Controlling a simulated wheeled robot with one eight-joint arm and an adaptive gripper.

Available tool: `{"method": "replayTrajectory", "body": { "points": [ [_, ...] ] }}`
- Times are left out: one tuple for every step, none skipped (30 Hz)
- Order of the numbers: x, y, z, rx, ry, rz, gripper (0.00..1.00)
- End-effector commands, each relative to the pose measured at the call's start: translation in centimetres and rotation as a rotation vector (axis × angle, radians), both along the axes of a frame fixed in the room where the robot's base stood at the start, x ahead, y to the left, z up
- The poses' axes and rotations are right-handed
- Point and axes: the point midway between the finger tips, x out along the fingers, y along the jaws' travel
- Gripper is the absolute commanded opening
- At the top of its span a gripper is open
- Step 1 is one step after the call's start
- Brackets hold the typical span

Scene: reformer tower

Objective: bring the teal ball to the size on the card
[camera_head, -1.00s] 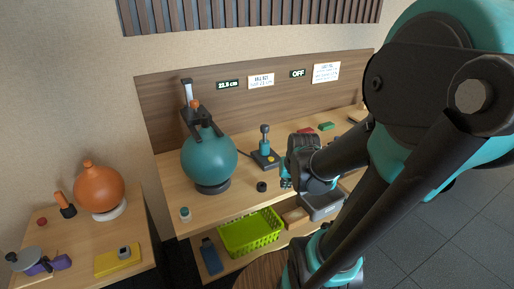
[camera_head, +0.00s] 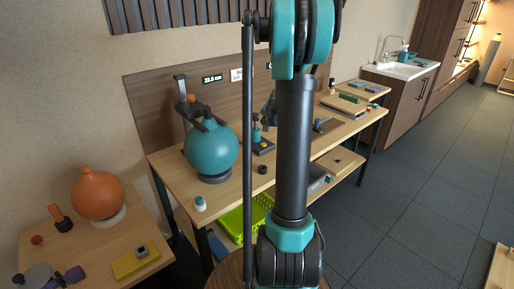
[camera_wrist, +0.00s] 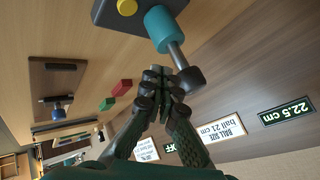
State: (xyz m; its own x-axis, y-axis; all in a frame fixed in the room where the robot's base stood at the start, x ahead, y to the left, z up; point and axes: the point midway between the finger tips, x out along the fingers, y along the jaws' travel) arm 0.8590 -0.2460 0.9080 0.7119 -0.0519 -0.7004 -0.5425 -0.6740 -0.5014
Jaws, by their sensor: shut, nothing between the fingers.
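The teal ball (camera_head: 211,150) sits on a dark ring on the table, with a dark measuring arm (camera_head: 201,112) over its top. The display (camera_wrist: 286,112) reads 22.5 cm. The card (camera_wrist: 227,130) beside it reads ball size, ball 21 cm. A teal post device (camera_wrist: 160,27) with a metal rod and dark knob (camera_wrist: 190,78) stands on a dark base with a yellow button (camera_wrist: 127,7). My gripper (camera_wrist: 160,76) is shut and empty, its fingertips close beside the rod and knob; I cannot tell whether they touch. In the head view my arm partly hides the device (camera_head: 257,134).
An OFF sign (camera_wrist: 168,147) and another card (camera_wrist: 147,150) are on the back panel. Red (camera_wrist: 121,88) and green (camera_wrist: 106,104) blocks lie farther along the table. An orange ball (camera_head: 98,194) stands on the left side table. A green basket (camera_head: 232,222) is on the lower shelf.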

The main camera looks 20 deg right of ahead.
Motion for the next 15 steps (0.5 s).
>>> {"method": "replayTrajectory", "body": {
  "points": [
    [0.24,-0.31,-0.02,0.003,-0.004,-0.006,0.0],
    [0.31,-0.38,-0.02,0.004,-0.005,-0.008,0.0],
    [0.35,-0.44,-0.01,0.005,-0.006,-0.009,0.0],
    [0.37,-0.46,0.0,0.005,-0.007,-0.01,0.0],
    [0.37,-0.45,-0.01,0.005,-0.007,-0.01,0.0],
    [0.36,-0.44,0.0,0.005,-0.006,-0.01,0.0],
    [0.35,-0.42,-0.01,0.005,-0.006,-0.009,0.0],
    [0.34,-0.42,-0.01,0.005,-0.006,-0.009,0.0],
    [0.34,-0.41,-0.01,0.005,-0.006,-0.009,0.0],
    [0.33,-0.41,-0.02,0.005,-0.006,-0.009,0.0],
    [0.33,-0.4,-0.02,0.005,-0.006,-0.009,0.0],
    [0.33,-0.39,-0.05,0.004,-0.006,-0.008,0.0],
    [0.33,-0.39,-0.11,0.004,-0.006,-0.008,0.0],
    [0.33,-0.39,-0.19,0.004,-0.006,-0.008,0.0],
    [0.34,-0.39,-0.37,0.004,-0.006,-0.008,0.0]
  ]
}}
